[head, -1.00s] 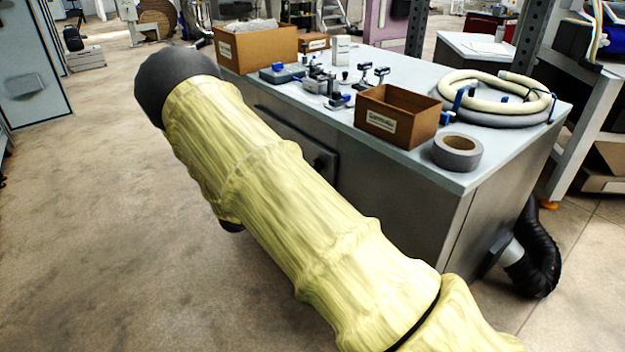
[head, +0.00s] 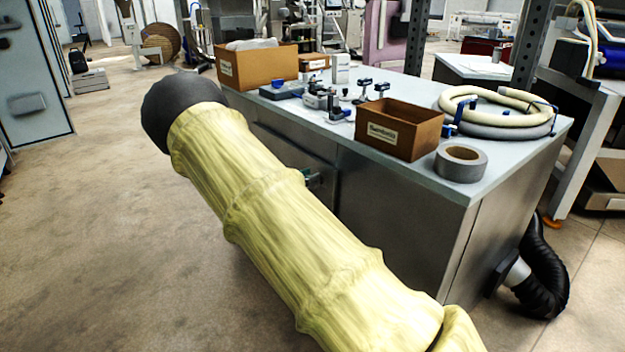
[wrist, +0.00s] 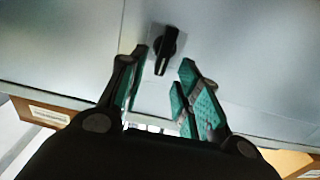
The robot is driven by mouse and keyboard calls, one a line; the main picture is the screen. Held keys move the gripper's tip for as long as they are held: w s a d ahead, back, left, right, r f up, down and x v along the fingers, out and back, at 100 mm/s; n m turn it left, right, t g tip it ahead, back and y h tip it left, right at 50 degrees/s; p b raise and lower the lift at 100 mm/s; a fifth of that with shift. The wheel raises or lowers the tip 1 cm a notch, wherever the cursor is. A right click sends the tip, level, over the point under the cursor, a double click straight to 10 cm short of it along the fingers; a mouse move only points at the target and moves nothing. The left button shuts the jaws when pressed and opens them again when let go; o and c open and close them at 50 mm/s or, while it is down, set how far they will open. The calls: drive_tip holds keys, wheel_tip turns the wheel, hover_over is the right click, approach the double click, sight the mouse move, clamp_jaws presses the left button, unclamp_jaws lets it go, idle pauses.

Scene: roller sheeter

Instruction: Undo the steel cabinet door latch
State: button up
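The steel cabinet (head: 400,210) stands under the worktop, with its door (head: 285,150) partly hidden behind my arm in the head view. The latch (wrist: 166,50), a black handle on a small pale plate, shows in the wrist view on the door's grey face. My gripper (wrist: 163,72) is open, its green-padded fingers apart on either side of the latch's lower end. Whether a finger touches the latch I cannot tell. In the head view only a small part of my gripper (head: 314,179) shows past my arm.
On the worktop (head: 350,145) are a brown box (head: 398,130), a tape roll (head: 461,163), a coiled hose (head: 497,108), and several small tools. A black duct (head: 545,285) is at the cabinet's right side. Open floor (head: 110,230) lies to the left.

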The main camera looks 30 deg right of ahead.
drive_tip(key=shift+w+d, duration=0.1)
drive_tip(key=shift+d, duration=1.05)
clamp_jaws()
